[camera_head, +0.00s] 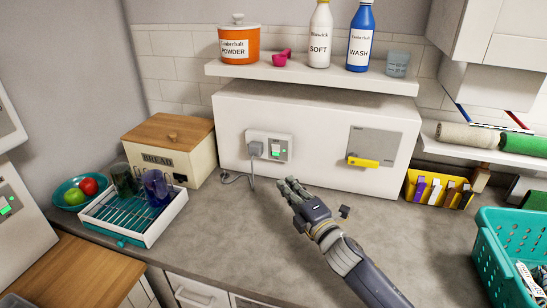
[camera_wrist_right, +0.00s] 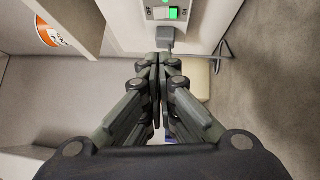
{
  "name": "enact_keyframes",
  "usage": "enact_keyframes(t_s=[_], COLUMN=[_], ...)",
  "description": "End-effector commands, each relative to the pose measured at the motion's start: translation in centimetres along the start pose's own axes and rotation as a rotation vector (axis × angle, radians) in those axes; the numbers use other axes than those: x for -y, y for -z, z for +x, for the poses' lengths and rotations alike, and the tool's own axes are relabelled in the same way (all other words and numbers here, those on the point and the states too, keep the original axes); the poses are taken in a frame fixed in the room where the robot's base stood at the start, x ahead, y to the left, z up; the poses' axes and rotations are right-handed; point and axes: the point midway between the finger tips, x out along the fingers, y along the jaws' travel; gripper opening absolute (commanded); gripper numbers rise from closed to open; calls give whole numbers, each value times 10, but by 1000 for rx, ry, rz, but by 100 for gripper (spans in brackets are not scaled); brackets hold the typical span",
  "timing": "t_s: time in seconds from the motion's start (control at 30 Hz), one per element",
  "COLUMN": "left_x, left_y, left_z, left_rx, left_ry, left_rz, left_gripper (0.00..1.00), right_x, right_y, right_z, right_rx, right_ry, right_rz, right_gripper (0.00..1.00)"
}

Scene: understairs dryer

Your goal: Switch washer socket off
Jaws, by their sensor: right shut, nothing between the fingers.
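The washer socket (camera_head: 270,146) is a white double plate on the front of the white box at the back of the counter. A grey plug (camera_head: 254,149) sits in its left half, with a cable down to the counter. A switch with a green part (camera_head: 276,149) is in its right half. In the right wrist view the green-lit switch (camera_wrist_right: 166,13) shows at the top, beside OFF and ON lettering, and the plug (camera_wrist_right: 166,38) is just ahead of the fingertips. My right gripper (camera_head: 287,186) is shut and empty, below and in front of the socket, apart from it. My left gripper is out of view.
A grey panel with a yellow handle (camera_head: 363,162) is right of the socket. A shelf (camera_head: 310,76) with a tub and bottles overhangs above. A bread bin (camera_head: 170,150) and dish rack (camera_head: 130,222) stand left; a yellow tray (camera_head: 437,190) and teal basket (camera_head: 500,240) stand right.

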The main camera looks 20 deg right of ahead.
Motion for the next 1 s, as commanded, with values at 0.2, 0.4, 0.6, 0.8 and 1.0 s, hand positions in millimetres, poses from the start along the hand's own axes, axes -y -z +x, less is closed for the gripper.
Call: enact_keyframes(t_s=[0.2, 0.4, 0.6, 0.8, 1.0], left_x=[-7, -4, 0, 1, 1], left_y=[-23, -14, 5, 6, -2], left_z=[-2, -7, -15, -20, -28], left_rx=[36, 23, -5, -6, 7], left_ry=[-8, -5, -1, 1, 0], left_rz=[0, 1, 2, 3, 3], left_gripper=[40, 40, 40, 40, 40], right_x=[0, -2, -2, -2, -1], right_y=[0, 0, 0, 0, -14], right_z=[2, 23, 59, 92, 114], right_rx=[1, 2, 3, 3, 3], right_ry=[1, 1, 1, 1, 3], right_rz=[3, 5, 5, 6, 3], right_gripper=[0, 0, 0, 0, 0])
